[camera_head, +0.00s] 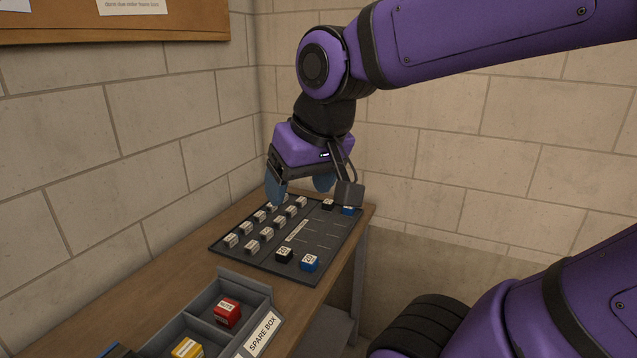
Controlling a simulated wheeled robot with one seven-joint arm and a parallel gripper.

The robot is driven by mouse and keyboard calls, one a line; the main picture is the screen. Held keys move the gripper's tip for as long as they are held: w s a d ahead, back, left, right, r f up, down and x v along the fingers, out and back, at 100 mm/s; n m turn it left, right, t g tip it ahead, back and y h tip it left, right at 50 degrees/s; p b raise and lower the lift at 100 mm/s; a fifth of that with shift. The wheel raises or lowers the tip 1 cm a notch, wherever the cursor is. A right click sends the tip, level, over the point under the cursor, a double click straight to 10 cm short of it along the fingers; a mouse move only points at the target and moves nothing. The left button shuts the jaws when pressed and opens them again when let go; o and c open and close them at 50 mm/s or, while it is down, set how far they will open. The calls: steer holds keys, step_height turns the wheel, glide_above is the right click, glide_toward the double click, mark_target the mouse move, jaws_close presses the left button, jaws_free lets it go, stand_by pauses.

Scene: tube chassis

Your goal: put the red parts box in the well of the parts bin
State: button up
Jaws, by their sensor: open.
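A red box (227,313) with a white label sits in a compartment of a grey divided bin (243,282) at the bottom of the view. The bin's front carries a "SPARE BOX" label (262,334). The bin is cut off by the lower edge. My gripper (300,188) is open, with its blue fingers apart, over the far end of a dark board (276,262). It is well beyond the red box and away from it. I cannot tell whether anything is between the fingers.
A yellow box (187,348) sits in a nearer compartment. Several white-labelled pieces stand in rows on the board's left. A black box (284,255) and a blue box (310,262) stand at its near right, with another such pair farther back. Block walls stand behind the wooden table (190,261).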

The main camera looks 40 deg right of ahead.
steer(key=shift+s+d+r+n, duration=0.15)
steer(key=shift+s+n, duration=0.1)
steer(key=shift+s, duration=0.35)
steer(key=shift+s+r+n, duration=0.15)
steer(key=shift+s+n, duration=0.15)
steer(key=shift+s, duration=0.25)
steer(key=shift+s+d+r+n, duration=0.15)
steer(key=shift+s+n, duration=0.1)
steer(key=shift+s, duration=0.35)
